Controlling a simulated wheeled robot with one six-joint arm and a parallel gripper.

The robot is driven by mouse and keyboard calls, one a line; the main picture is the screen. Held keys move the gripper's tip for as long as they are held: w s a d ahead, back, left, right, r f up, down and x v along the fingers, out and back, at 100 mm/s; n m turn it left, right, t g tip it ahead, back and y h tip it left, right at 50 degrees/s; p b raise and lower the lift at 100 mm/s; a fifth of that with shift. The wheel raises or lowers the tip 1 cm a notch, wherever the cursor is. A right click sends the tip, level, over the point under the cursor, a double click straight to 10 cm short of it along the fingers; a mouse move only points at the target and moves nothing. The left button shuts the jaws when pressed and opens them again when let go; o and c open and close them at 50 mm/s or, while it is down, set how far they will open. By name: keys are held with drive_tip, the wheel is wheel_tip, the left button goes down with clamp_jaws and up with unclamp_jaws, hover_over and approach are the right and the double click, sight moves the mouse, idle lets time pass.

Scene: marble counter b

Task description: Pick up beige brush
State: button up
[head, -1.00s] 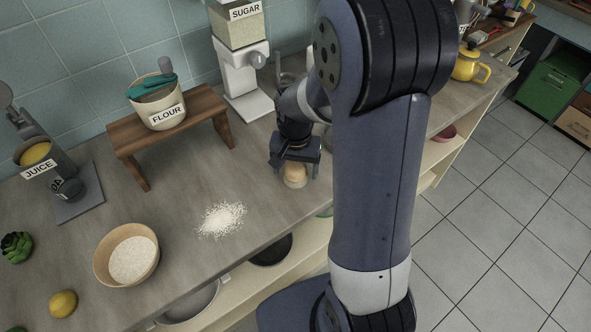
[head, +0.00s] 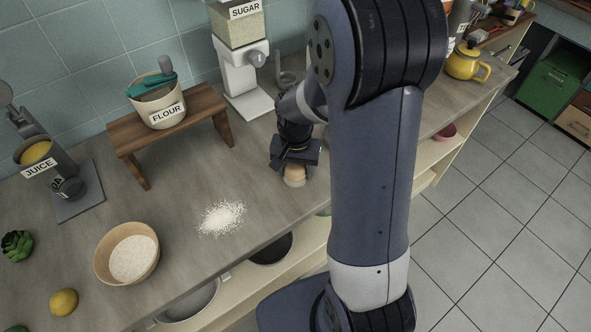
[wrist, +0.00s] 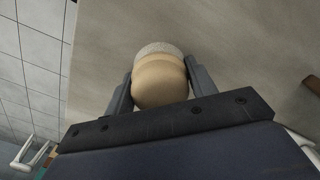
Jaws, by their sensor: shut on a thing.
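The beige brush (head: 294,175) is a small rounded piece near the counter's front edge, below my gripper (head: 294,163) in the head view. In the wrist view the brush (wrist: 160,82) has a tan body and a pale, speckled far end. It sits between the two fingers of my gripper (wrist: 158,88), which are shut on its sides. My gripper hides its upper part in the head view. I cannot tell whether the brush touches the counter.
A pile of white grains (head: 222,217) lies on the grey counter (head: 200,265), left of my gripper. A wooden bowl (head: 101,262), a lemon (head: 63,302) and a wooden stand (head: 191,115) with a flour pot (head: 158,106) are further left. A white sugar dispenser (head: 240,75) stands behind.

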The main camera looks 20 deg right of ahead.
wheel_tip(320, 180, up, 10)
drive_tip(key=shift+r, duration=0.1)
idle(0.5)
